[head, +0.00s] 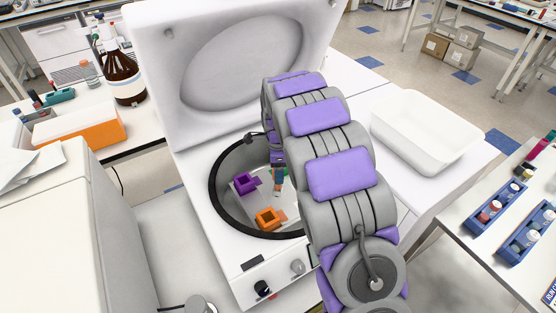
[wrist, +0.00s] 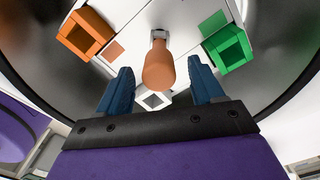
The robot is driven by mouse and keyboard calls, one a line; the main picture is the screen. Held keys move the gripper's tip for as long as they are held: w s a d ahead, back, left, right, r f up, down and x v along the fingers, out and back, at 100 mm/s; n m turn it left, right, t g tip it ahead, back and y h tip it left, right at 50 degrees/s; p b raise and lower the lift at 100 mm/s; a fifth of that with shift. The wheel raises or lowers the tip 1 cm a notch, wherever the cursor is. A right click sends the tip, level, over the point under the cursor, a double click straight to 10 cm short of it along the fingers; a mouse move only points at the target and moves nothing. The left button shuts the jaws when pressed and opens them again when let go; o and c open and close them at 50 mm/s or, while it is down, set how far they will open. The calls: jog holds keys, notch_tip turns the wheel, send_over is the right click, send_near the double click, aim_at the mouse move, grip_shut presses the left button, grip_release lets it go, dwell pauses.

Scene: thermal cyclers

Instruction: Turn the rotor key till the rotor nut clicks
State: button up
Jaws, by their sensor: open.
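The rotor key shows its orange-brown rounded handle (wrist: 160,70) in the wrist view, upright at the middle of the rotor (wrist: 140,28). My gripper (wrist: 159,66) is open, with one blue finger on each side of the handle. Gaps show between the fingers and the handle, so it is not held. The rotor nut is hidden under the key. In the head view the rotor sits in the round bowl of the open white centrifuge (head: 222,262), and my arm covers much of the bowl. My gripper (head: 278,184) is down inside it.
Orange (wrist: 86,34), green (wrist: 229,47) and white (wrist: 153,99) buckets surround the key; a purple bucket (head: 243,183) shows in the head view. The raised lid (head: 235,65) stands behind the bowl. A white tray (head: 425,133) lies to the right.

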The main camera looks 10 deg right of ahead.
jog(key=shift+f, duration=1.2)
jog(key=shift+c, duration=0.2)
grip_shut()
jog(key=shift+r, duration=0.1)
jog(key=shift+m+p, duration=0.8)
jog(key=shift+m, duration=0.3)
